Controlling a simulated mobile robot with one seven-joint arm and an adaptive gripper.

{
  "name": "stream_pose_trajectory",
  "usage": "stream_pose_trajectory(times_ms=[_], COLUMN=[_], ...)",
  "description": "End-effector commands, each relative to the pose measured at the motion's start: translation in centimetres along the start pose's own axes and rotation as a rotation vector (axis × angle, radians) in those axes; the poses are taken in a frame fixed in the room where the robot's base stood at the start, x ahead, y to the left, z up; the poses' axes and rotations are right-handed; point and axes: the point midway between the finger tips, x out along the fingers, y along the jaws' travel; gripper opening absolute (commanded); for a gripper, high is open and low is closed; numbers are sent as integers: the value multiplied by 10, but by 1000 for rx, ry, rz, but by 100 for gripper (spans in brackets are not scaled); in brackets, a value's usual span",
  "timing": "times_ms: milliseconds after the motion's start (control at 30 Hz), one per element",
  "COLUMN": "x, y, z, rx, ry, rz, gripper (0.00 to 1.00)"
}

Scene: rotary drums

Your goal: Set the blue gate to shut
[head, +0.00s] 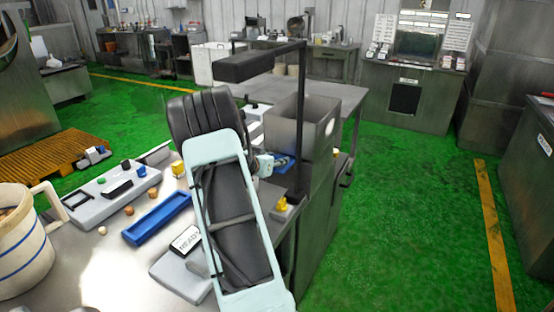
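A small blue part (285,162), which looks like the blue gate, shows at the lower left of the grey metal bin (303,120). It is partly hidden, and I cannot tell how far open or shut it stands. My arm reaches across the middle of the picture and covers much of the bench. The end of my gripper (266,164) shows beside the blue part, just to its left. The two look very close, but I cannot tell whether they touch. The fingers are too small and too covered to show whether they are open.
The bench (120,255) bears a blue tray (157,217), a grey panel with small blocks (115,195), a labelled box (185,245) and a striped mug (22,240). Yellow pieces (283,205) sit near a dark post (300,110). Green floor is clear at right.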

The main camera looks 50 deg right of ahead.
Motion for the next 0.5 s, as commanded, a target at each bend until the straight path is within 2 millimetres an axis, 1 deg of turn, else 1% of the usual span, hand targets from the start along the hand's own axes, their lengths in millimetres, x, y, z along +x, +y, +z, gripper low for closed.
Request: stream_pose_trajectory(times_ms=[167, 300, 400, 500], x=[-31, -62, -82, -98], y=[-1, -2, -1, -1], z=[-1, -1, -1, -1], rx=[1, 0, 1, 1], ry=[1, 1, 1, 1], rz=[-3, -4, -3, -3], gripper=[36, 36, 36, 36])
